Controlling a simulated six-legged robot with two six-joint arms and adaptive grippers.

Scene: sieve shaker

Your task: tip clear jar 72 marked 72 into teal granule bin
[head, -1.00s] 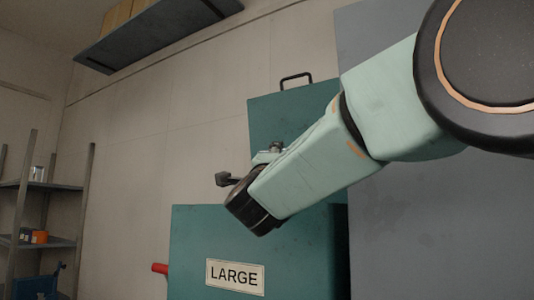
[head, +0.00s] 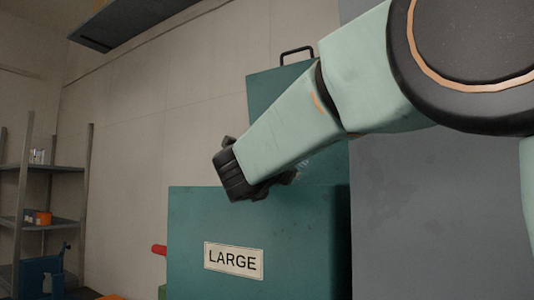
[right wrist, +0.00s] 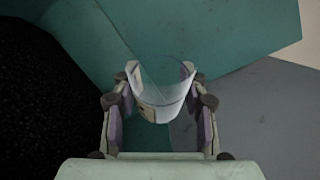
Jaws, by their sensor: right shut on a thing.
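The teal granule bin (head: 200,215) carries a LARGE label, and its teal lid (head: 265,100) stands raised behind it. My right gripper (right wrist: 160,105) is shut on the clear jar (right wrist: 165,88), with a finger on each side. In the head view, a small clear part of the jar (head: 304,166) shows beside my wrist, over the bin; the rest is hidden. The jar looks tilted. I cannot read its 72 mark or tell whether anything is inside. Dark granules (right wrist: 40,95) lie to the left in the right wrist view. My left gripper is not in view.
A grey panel (head: 430,220) stands to the right of the bin. A red handle (head: 159,250) sticks out at the bin's left. Shelves (head: 50,168) with small items stand far left, and a wall shelf (head: 125,25) hangs above.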

